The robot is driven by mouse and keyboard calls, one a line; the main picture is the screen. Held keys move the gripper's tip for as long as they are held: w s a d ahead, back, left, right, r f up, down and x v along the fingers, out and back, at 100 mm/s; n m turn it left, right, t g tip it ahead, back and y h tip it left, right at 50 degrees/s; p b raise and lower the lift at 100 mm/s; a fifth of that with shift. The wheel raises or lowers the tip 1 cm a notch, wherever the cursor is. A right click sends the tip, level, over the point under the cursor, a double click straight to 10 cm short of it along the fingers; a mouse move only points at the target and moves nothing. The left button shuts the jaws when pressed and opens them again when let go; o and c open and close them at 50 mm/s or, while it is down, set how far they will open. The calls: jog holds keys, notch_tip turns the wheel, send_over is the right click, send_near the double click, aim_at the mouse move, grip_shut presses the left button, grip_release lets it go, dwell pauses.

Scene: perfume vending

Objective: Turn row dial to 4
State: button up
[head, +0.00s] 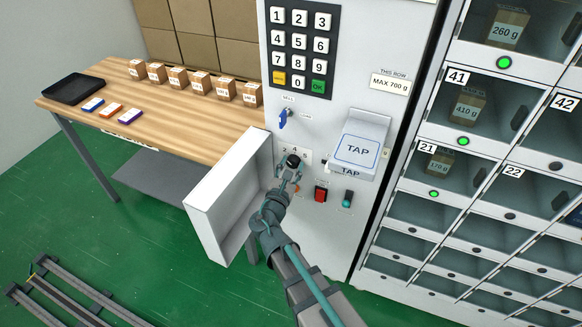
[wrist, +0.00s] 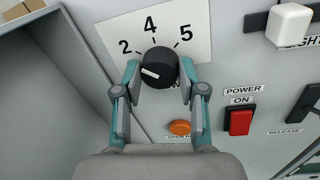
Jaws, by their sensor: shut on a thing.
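The row dial (wrist: 161,66) is a round black knob on a white label plate (wrist: 197,28) with the numbers 2, 4 and 5 showing. The 4 is straight above the knob. My gripper (wrist: 159,70) has one finger on each side of the knob and is shut on it. Any numbers low on the plate are hidden by the fingers. In the head view the dial (head: 293,160) shows at the tip of my gripper (head: 288,176), on the white machine front.
An open white door (head: 222,205) stands out just left of my gripper. An orange button (wrist: 180,127) and a red power switch (wrist: 240,122) lie below and right of the dial. The TAP reader (head: 358,146) juts out at the upper right. A blue key (head: 285,117) is above.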

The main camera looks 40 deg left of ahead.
jog(key=shift+f+b, duration=0.1)
jog(key=shift+b, duration=0.2)
jog(key=b, duration=0.1)
jog(key=m+b, duration=0.1)
jog(key=b, duration=0.1)
jog(key=shift+f, duration=0.25)
jog(key=m+b, duration=0.2)
jog(key=b, duration=0.1)
jog(key=m+b, duration=0.1)
jog(key=b, duration=0.2)
jog(key=shift+f+m, duration=0.2)
jog(key=shift+m, duration=0.2)
jog(key=m+b, duration=0.3)
jog(key=b, duration=0.2)
jog(key=shift+r+t+b, duration=0.1)
jog(key=shift+t+b, duration=0.25)
jog(key=shift+t, duration=0.05)
jog(key=m+b, duration=0.2)
jog(key=shift+r+b, duration=0.15)
jog(key=shift+b, duration=0.15)
jog(key=shift+r+m, duration=0.15)
jog(key=shift+m, duration=0.25)
jog(key=o, duration=1.1)
jog(key=shift+o, duration=0.2)
